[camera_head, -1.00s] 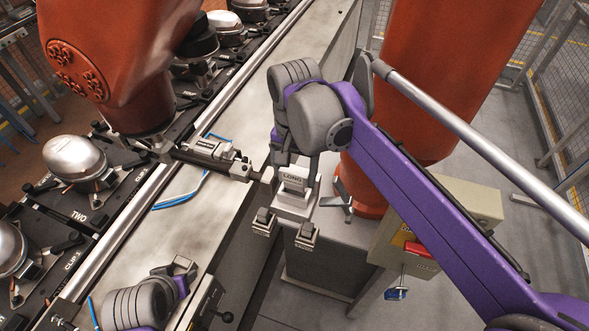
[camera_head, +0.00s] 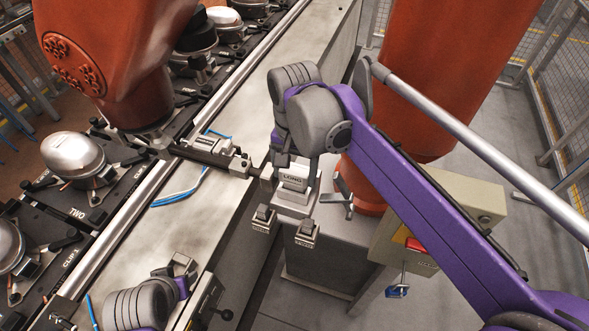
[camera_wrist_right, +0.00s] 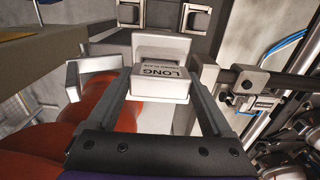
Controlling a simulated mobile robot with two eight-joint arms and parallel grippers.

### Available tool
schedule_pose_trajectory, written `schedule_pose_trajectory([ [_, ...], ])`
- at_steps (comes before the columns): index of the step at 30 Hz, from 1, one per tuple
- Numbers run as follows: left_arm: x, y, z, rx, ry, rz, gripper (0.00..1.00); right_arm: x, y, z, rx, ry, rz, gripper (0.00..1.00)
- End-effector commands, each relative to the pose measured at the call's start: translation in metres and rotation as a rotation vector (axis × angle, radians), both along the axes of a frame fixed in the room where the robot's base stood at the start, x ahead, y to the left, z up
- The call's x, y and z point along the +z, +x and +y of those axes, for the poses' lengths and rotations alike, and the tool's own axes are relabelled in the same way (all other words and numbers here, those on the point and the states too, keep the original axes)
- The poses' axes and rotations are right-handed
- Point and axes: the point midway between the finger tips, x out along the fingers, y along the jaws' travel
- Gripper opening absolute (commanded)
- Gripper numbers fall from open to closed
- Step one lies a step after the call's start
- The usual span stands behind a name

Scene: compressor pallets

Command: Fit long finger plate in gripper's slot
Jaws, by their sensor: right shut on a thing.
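The long finger plate, a pale block marked LONG (camera_head: 293,177), sits at the small stand beside the conveyor; it also shows in the right wrist view (camera_wrist_right: 160,82). My right gripper (camera_head: 296,165) reaches down over it, and its two fingers (camera_wrist_right: 160,95) are shut on the block from both sides. Whether the block is clear of its seat I cannot tell. The orange robot's gripper (camera_head: 215,151) extends over the conveyor to the left of the block; it also shows in the wrist view (camera_wrist_right: 248,92). Its slot is too small to make out. My left gripper (camera_head: 183,268) is at lower left, its fingertips unclear.
A beige box with a red switch (camera_head: 415,245) and an orange column (camera_head: 430,80) are to the right. Compressors (camera_head: 75,160) on black pallets line the left.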

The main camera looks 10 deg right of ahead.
Motion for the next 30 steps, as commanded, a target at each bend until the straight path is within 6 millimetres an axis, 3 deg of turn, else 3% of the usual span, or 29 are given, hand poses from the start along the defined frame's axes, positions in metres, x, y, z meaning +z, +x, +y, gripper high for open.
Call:
schedule_pose_trajectory([
  [27, -0.017, -0.006, 0.0, 0.0, 0.0, 0.012, 0.5, -0.024, 0.0, 0.0, 0.0, -0.001, 0.001, 0.0],
  [28, -0.017, -0.006, 0.0, 0.0, 0.0, 0.012, 0.5, -0.024, 0.0, 0.0, 0.0, 0.0, 0.0, 0.86],
  [30, -0.016, -0.006, 0.0, 0.0, 0.0, 0.012, 0.5, -0.023, 0.0, 0.0, 0.0, 0.0, 0.0, 0.99],
])
